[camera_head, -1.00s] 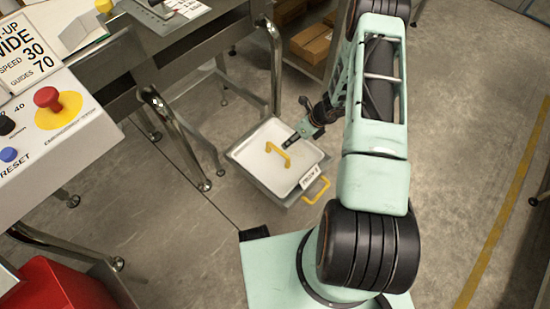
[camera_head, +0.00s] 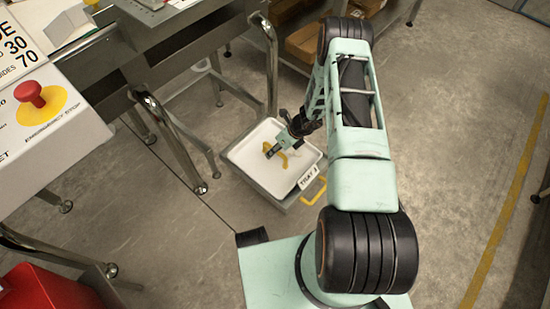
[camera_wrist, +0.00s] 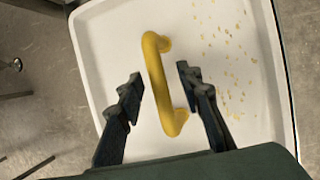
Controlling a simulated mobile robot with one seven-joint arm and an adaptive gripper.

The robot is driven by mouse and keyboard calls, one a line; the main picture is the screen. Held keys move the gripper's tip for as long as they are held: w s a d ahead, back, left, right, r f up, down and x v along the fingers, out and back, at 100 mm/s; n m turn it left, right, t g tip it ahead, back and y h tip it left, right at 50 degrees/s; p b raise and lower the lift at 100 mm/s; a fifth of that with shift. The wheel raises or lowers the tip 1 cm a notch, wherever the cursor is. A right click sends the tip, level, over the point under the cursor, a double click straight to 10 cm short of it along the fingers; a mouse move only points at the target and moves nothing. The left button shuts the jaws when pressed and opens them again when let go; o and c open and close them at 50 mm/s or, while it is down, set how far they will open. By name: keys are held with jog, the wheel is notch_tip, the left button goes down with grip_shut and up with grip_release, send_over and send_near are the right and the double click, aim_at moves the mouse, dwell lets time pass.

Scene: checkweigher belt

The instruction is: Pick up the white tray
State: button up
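The white tray (camera_head: 248,155) is shallow, with a raised rim and a yellow handle (camera_head: 283,160) standing up from its middle. It rests on a low grey base near the floor. In the wrist view the tray (camera_wrist: 108,50) fills most of the picture, with small yellowish crumbs at right. My gripper (camera_head: 272,151) is over the tray at the handle. In the wrist view its two fingers (camera_wrist: 158,82) are open, one on each side of the yellow handle (camera_wrist: 160,90), with a gap visible on both sides. The exact height of the fingertips is hard to tell.
A label (camera_head: 308,176) and another yellow handle (camera_head: 314,193) are at the tray's near right side. Metal conveyor legs (camera_head: 172,140) stand close at left. A control panel with a red button (camera_head: 30,93) is farther left. Cardboard boxes (camera_head: 312,40) sit behind.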

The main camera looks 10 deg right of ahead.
grip_shut()
jog(key=shift+r, duration=0.1)
